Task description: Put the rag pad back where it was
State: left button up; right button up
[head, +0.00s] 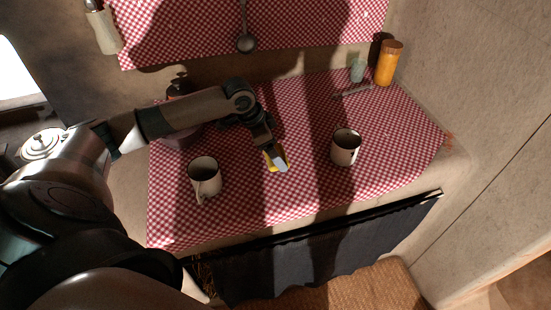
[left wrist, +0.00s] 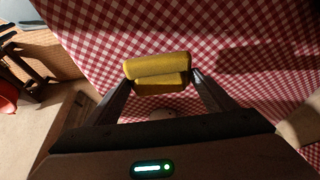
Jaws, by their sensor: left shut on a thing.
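The rag pad is a folded yellow pad (left wrist: 157,68) in the left wrist view, gripped between both fingertips. Part of it also shows in the head view as a yellow patch (head: 268,159) beside the fingers. My left gripper (head: 277,160) is shut on the pad over the middle of the red checked cloth (head: 300,112), between two mugs. In the left wrist view a dark shadow lies on the cloth apart from the pad; the exact height of the pad is hard to tell. My right gripper is not in view.
A pale mug (head: 205,181) stands left of my gripper and another mug (head: 346,148) right of it. An orange jar (head: 388,65), a pale green cup (head: 357,71) and a thin utensil (head: 352,92) are at the back right. A ladle (head: 245,41) hangs on the wall. A dark curtain (head: 320,245) covers the front.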

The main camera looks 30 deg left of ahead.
pick_arm(q)
jog(key=shift+f+p, duration=0.65)
jog(key=shift+f, duration=1.35)
jog(key=shift+f, duration=0.2)
jog(key=o, duration=1.2)
jog(key=shift+r, duration=0.15)
